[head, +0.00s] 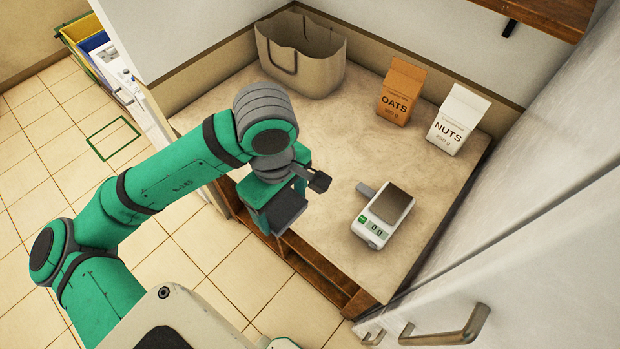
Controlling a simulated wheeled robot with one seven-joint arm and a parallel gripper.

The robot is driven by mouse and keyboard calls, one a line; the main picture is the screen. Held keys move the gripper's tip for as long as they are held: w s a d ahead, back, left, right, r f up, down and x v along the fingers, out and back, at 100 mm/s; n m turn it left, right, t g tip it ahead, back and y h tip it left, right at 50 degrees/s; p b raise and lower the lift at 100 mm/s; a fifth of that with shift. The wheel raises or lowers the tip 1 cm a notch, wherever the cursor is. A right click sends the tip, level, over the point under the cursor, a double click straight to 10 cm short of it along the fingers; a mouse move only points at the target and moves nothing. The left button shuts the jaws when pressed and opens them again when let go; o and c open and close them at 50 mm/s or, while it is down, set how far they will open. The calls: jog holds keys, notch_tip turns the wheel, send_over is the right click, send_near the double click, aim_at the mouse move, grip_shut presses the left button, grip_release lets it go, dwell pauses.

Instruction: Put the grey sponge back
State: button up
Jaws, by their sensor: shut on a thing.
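My gripper (284,209) is in front of the counter's near left edge, pointing down. It is shut on a dark grey block (288,214), which looks like the grey sponge; my green gripper parts hide some of it. The block is over or just beside the counter edge, and its height is hard to tell. A small flat grey piece (367,190) lies on the counter against the left side of a white scale (375,231). I cannot tell what that piece is.
The beige counter (335,140) is clear in the middle. A beige bag (318,75) stands at the back left, an orange oats box (399,92) and white nuts box (457,120) at the back right. A white door with metal handles (446,334) is at the right front.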

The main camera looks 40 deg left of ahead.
jog(key=w+a+f, duration=0.1)
jog(key=w+f, duration=0.2)
jog(key=w, duration=0.1)
jog(key=w+a+f, duration=0.2)
jog(key=w, duration=0.2)
jog(key=w+a+f, duration=0.1)
jog(key=w+f, duration=0.2)
jog(key=w, duration=0.1)
jog(key=shift+a+f, duration=0.15)
jog(key=shift+f, duration=0.2)
jog(key=shift+w+a+f, duration=0.1)
jog(key=shift+w+f, duration=0.2)
jog(key=shift+f, duration=0.1)
jog(key=shift+w+f, duration=0.15)
jog(key=shift+f, duration=1.5)
jog(key=shift+f, duration=0.1)
jog(key=o, duration=1)
notch_tip(320, 180, up, 12)
jog(key=shift+r, duration=0.15)
